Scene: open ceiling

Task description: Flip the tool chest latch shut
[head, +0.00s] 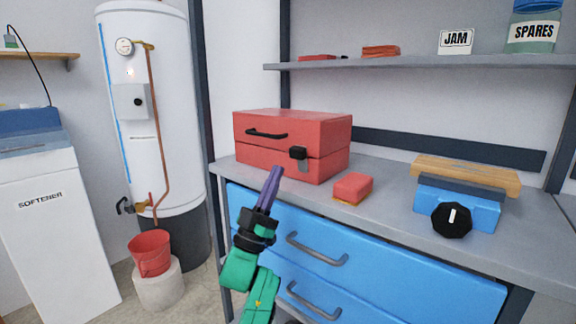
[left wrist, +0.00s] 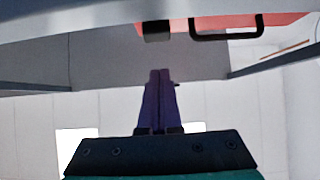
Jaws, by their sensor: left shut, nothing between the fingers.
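The red tool chest (head: 262,158) stands on the grey workbench with its lid down. Its black latch (head: 298,153) is on the front at the lid seam, above a small grey plate (head: 303,167). A black handle (head: 267,134) is on the lid's front. My left gripper (head: 275,172) has purple fingers, shut and empty, pointing up in front of the bench edge, below and left of the latch and apart from it. In the left wrist view the shut fingers (left wrist: 160,75) point toward the dark latch (left wrist: 156,32), with the handle (left wrist: 226,36) beside it. My right gripper is not in view.
A red block (head: 353,187) lies right of the chest on the workbench (head: 385,214). A blue device with a black knob (head: 452,219) stands farther right. Blue drawers (head: 350,265) with handles are below. A shelf (head: 430,62) hangs above.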

